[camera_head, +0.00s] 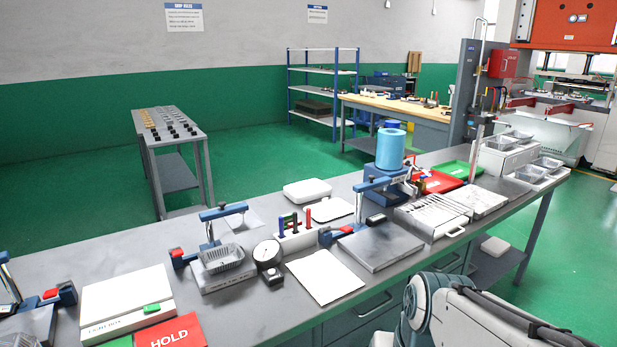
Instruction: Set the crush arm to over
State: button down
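Several bench fixtures have blue arms, and I cannot read which one is the crush arm. One blue arm (222,212) tops a post on the middle-left fixture, above a foil tray (221,258) on a grey block (222,280). Another blue arm (374,184) tops a post behind a flat grey plate (381,246), with a blue and red part at its base (338,234). A third fixture (60,294) with a blue and red part is cut off at the left edge. Its arm is only partly seen. My gripper is not in view; part of my own arm shows at the lower right.
The grey bench (240,311) is crowded: a light box (125,300), red HOLD card (170,333), round dial (267,253), pen rack (297,238), white sheet (324,277), blue roll (390,148) and a slotted white tray (432,215). Foil trays (546,163) stand at the far right.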

aim_at(241, 208)
jog(key=u, duration=0.55)
jog(key=k, duration=0.65)
jog(key=u, duration=0.7)
jog(key=i, duration=1.5)
jog(key=z, duration=0.8)
